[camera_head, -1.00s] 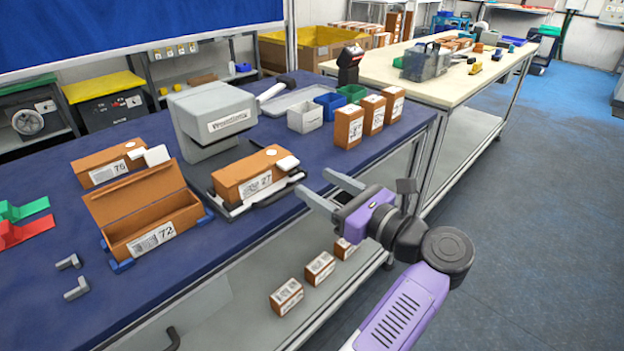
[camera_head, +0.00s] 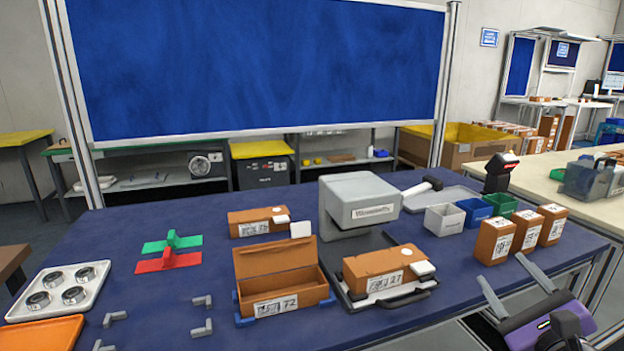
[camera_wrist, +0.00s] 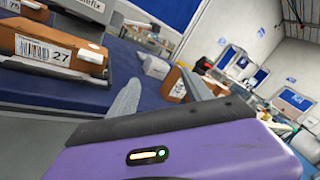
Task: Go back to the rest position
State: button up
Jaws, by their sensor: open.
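My gripper (camera_head: 511,287) is at the lower right in the head view, just off the front edge of the blue table. Its two grey fingers are spread with nothing between them. In the wrist view, my gripper (camera_wrist: 160,92) also shows its fingers apart and empty. The brown box marked 27 (camera_head: 383,270) lies on a black tray in front of the grey machine (camera_head: 358,203), to the left of my gripper. That box 27 (camera_wrist: 50,49) also shows at the upper left in the wrist view.
An open brown box marked 72 (camera_head: 283,303) sits left of box 27. Several upright brown boxes (camera_head: 496,242) stand near the table's right end, close behind my gripper. Grey, blue and green bins (camera_head: 444,219) stand behind them. A light-topped table (camera_head: 541,181) is at the right.

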jog(key=s+d+r+n+t+h+p, duration=0.1)
jog(key=s+r+n+t+h+p, duration=0.1)
jog(key=s+r+n, duration=0.5)
jog(key=s+d+r+n+t+h+p, duration=0.15)
jog(key=r+n, duration=0.35)
jog(key=n, duration=0.6)
jog(key=s+a+f+n+g+y+p, duration=0.1)
jog(key=s+a+f, duration=0.4)
jog(key=s, duration=0.6)
jog(key=s+a+f+n+g+y+p, duration=0.2)
jog(key=s+a+f+n+g+p, duration=0.1)
jog(key=s, duration=0.8)
jog(key=s+a+f+n+g+y+p, duration=0.1)
jog(key=s+a+f+n+g+p, duration=0.2)
jog(key=s+a+f+n, duration=0.3)
jog(key=s+a+f, duration=0.2)
jog(key=s+f, duration=0.2)
jog(key=s, duration=0.1)
jog(key=shift+f+y+p, duration=0.3)
jog(key=shift+y, duration=0.05)
jog(key=shift+a, duration=0.1)
